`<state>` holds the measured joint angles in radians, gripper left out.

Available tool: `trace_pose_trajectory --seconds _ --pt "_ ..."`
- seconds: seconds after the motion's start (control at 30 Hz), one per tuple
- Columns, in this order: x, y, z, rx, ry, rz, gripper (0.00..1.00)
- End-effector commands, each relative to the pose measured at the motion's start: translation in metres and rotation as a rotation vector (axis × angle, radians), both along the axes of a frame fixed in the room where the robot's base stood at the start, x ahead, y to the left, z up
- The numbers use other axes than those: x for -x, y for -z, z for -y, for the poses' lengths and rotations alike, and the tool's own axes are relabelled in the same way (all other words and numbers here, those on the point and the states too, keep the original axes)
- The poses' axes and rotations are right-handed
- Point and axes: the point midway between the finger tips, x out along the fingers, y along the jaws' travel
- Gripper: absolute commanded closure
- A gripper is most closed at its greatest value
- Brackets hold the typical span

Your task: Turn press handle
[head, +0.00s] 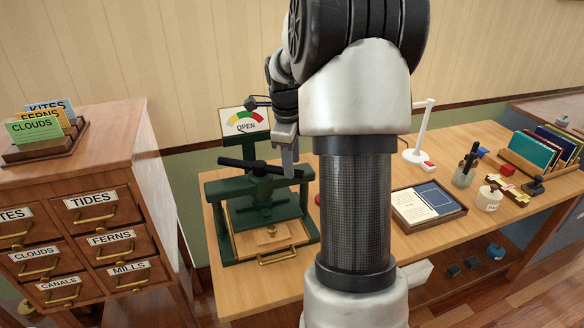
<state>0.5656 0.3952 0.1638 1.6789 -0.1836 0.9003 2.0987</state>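The green book press (262,213) stands on the left part of the wooden desk. Its dark press handle (243,165) is a bar lying roughly level across the top of the screw. A dial sign (245,121) behind the press reads OPEN. My gripper (288,165) hangs down at the right end of the handle. A finger overlaps the handle in the picture. I cannot tell whether it touches the handle or whether the gripper is open or shut. My arm hides the desk right of the press.
A wooden drawer cabinet (92,190) stands at the left, with cards in a tray (45,150) on top. On the desk (440,160), right of my arm, are a framed tray (429,204), a white lamp (420,140), a jar (464,176) and a book rack (536,166).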

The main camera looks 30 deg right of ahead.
Motion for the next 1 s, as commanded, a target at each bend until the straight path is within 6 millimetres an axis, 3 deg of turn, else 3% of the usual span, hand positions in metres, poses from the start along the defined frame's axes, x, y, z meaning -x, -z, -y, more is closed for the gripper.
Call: trace_pose_trajectory --seconds 0.2,0.5,0.73,1.0 --pt "-0.002 0.019 0.003 -0.001 0.001 -0.001 0.62" --pt "-0.003 0.021 0.003 0.0 0.0 0.0 0.62" --pt "-0.003 0.021 0.003 0.0 0.0 0.0 1.0" --pt "-0.003 0.021 0.003 0.0 0.002 0.0 1.0"
